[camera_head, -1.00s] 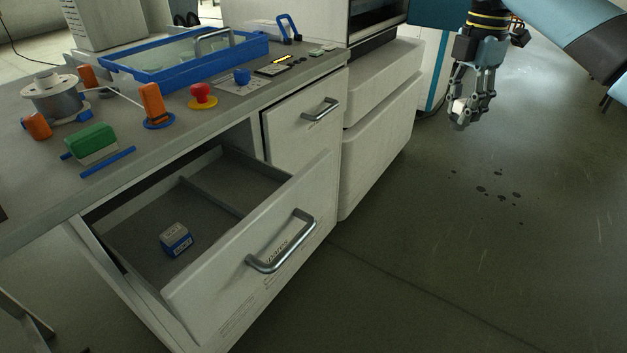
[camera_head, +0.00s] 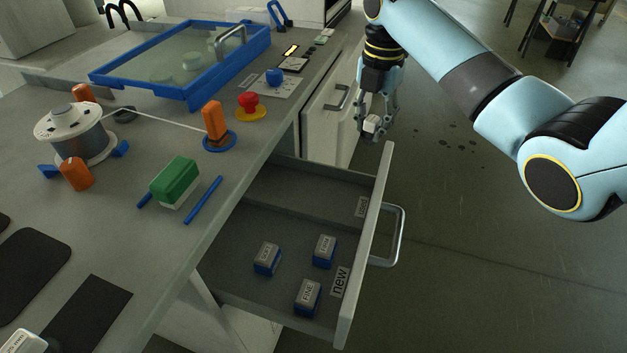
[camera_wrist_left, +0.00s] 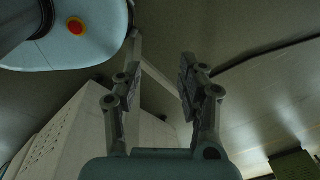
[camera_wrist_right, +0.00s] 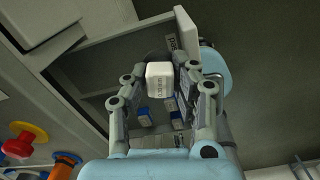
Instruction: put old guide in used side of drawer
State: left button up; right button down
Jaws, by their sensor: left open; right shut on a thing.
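The old guide, a small whitish block (camera_wrist_right: 160,76), is pinched between the fingertips of my right gripper (camera_head: 374,125). In the head view it hangs beyond the far end of the open drawer (camera_head: 362,245), above the floor side. The drawer has a divider. The near compartment, labelled "new" (camera_head: 340,281), holds three blue-and-grey boxes (camera_head: 267,259). The far compartment has a small label (camera_head: 361,207), hard to read, and looks empty. My left gripper (camera_wrist_left: 158,85) is open and empty in the left wrist view; the head view does not show it.
The bench top carries a wire spool (camera_head: 72,133), a green-and-white block (camera_head: 175,183), an orange post (camera_head: 214,124), a red button (camera_head: 248,104) and a blue-framed tank (camera_head: 185,72). The drawer handle (camera_head: 398,236) sticks out to the right. Open floor lies beyond it.

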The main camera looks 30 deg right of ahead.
jog(key=a+f+n, duration=0.1)
jog(key=a+f, duration=0.1)
jog(key=f, duration=0.1)
jog(key=a+f+n+b, duration=0.1)
jog(key=a+f, duration=0.1)
jog(key=f, duration=0.1)
jog(key=w+a+f+n, duration=0.1)
jog(key=a+f, duration=0.2)
jog(key=f, duration=0.1)
jog(key=shift+b, duration=0.3)
pick_arm(q)
jog(key=shift+s+d+f+b, duration=0.15)
jog(key=shift+d+f+b, duration=0.1)
jog(key=shift+f, duration=0.35)
jog(key=shift+s+d+f+b, duration=0.1)
jog(key=shift+d+f, duration=0.1)
jog(key=shift+f, duration=0.35)
pick_arm(e)
jog(key=shift+f, duration=2)
pick_arm(q)
jog(key=shift+f, duration=0.1)
pick_arm(e)
jog(key=shift+f, duration=0.1)
jog(key=c, duration=1.1)
grip_release()
pick_arm(q)
jog(key=shift+d, duration=0.1)
pick_arm(e)
jog(key=shift+o, duration=0.2)
